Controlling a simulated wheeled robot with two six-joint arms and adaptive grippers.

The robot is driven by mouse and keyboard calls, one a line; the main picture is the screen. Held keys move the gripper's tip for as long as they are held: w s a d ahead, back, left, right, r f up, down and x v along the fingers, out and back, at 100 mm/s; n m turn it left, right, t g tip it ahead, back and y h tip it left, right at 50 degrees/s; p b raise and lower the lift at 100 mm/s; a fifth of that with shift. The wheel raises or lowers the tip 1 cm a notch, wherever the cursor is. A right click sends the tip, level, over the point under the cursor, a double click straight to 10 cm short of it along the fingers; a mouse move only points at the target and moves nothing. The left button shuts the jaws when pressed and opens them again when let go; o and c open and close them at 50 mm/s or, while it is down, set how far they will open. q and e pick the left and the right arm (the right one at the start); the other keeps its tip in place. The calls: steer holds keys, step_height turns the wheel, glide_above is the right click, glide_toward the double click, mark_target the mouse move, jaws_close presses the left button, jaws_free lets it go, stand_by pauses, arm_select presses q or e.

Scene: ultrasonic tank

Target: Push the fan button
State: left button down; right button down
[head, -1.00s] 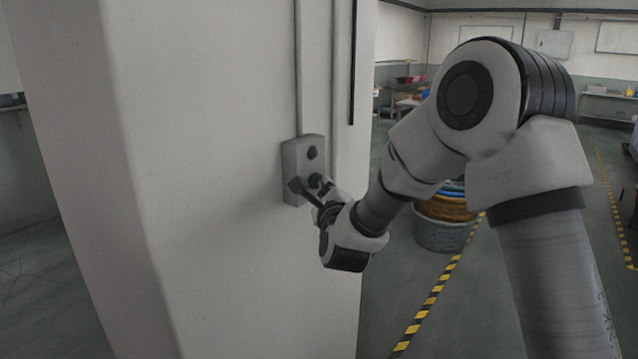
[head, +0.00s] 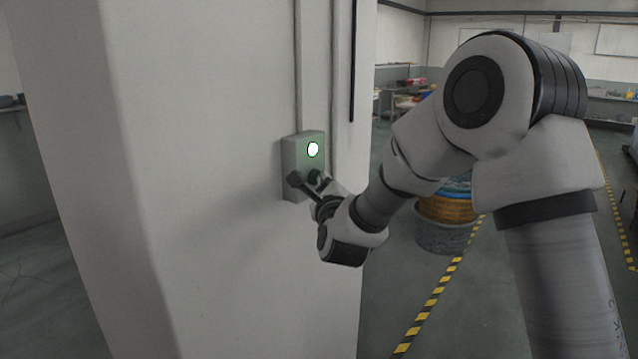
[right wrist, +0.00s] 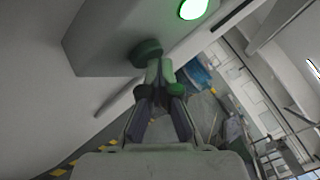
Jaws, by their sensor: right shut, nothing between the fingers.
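The grey switch box (head: 291,156) is fixed to a pale pillar in the head view. Its upper round light (head: 313,149) glows green-white; it also shows in the right wrist view (right wrist: 193,8). Below the light is a dark round button (head: 314,178), which also shows in the right wrist view (right wrist: 146,53). My right gripper (head: 311,186) is shut and empty, with its fingertips at the button. In the right wrist view the shut fingertips (right wrist: 159,72) appear to touch the button's edge; the exact contact is hard to tell. My left gripper is not in view.
The white pillar (head: 220,250) fills the left and middle of the head view, with conduits running up from the box. Behind my right arm stands a grey basket (head: 445,237). Yellow-black floor tape (head: 432,297) runs along the open floor to the right.

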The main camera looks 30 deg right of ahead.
steer(key=s+d+b, duration=0.2)
steer(key=s, duration=0.3)
steer(key=shift+s+d, duration=0.15)
steer(key=shift+s, duration=0.15)
stand_by(0.4)
stand_by(1.1)
